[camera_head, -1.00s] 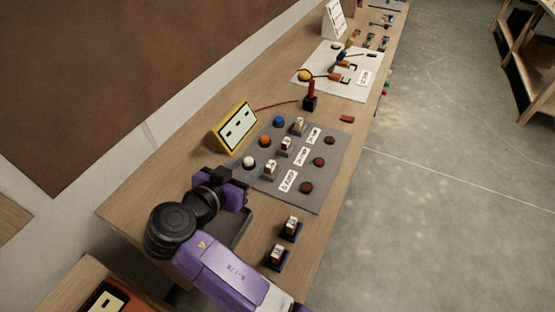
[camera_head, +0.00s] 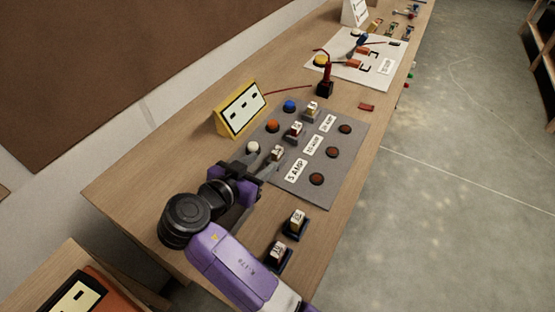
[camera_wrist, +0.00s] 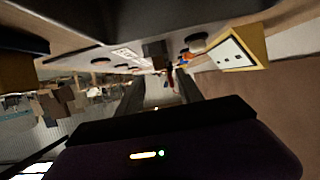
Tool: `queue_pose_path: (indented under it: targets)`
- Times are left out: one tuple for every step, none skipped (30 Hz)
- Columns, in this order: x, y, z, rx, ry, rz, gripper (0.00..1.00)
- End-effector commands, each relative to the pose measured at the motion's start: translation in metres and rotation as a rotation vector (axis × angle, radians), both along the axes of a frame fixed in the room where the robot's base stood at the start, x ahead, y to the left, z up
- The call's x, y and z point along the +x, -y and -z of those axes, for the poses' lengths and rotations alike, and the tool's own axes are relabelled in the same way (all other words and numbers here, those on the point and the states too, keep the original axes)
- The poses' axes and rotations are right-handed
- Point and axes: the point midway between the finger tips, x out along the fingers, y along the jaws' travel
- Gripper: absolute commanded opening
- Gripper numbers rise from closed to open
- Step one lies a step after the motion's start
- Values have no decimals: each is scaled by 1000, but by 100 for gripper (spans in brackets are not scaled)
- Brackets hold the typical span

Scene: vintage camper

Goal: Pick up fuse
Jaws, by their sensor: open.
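Several small fuse blocks with pale labelled tops stand in the head view. Three are in a row on the grey mat (camera_head: 330,182): a near fuse (camera_head: 277,153), a middle fuse (camera_head: 296,130) and a far fuse (camera_head: 312,108). Two more, a fuse (camera_head: 297,221) and another fuse (camera_head: 278,252), sit on dark blue bases nearer me. My gripper (camera_head: 266,168) is open, low over the mat's near edge beside the near fuse. In the wrist view, the fingers (camera_wrist: 158,88) point toward a dark block (camera_wrist: 153,53), probably the near fuse. I cannot tell whether they touch it.
A yellow panel (camera_head: 241,108) stands behind the mat. White, orange and blue knobs (camera_head: 272,126) line the mat's left side; dark round pads (camera_head: 331,152) line its right. A red-handled tool (camera_head: 324,75) stands beyond. Bare wood (camera_head: 140,180) is free at left.

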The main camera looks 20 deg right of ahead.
Motion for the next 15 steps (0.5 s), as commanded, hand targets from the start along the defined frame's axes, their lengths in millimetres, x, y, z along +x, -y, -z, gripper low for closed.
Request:
queue_pose_path:
  targets:
    - [3,5,2,0,0,2,44]
    - [5,7,3,0,0,2,44]
    - [7,11,5,0,0,3,44]
    - [9,13,6,1,0,4,44]
    - [10,15,7,1,-1,3,44]
    - [12,18,8,1,0,2,44]
    - [14,20,9,1,0,2,44]
    - [15,22,10,0,-1,2,44]
    - [18,26,11,0,-2,3,44]
    - [20,30,13,1,0,2,44]
    - [23,34,14,1,-1,3,44]
    - [26,39,16,0,-1,4,44]
    - [28,42,18,0,-2,3,44]
    - [31,45,21,0,-2,3,44]
    - [33,48,22,0,-1,2,44]
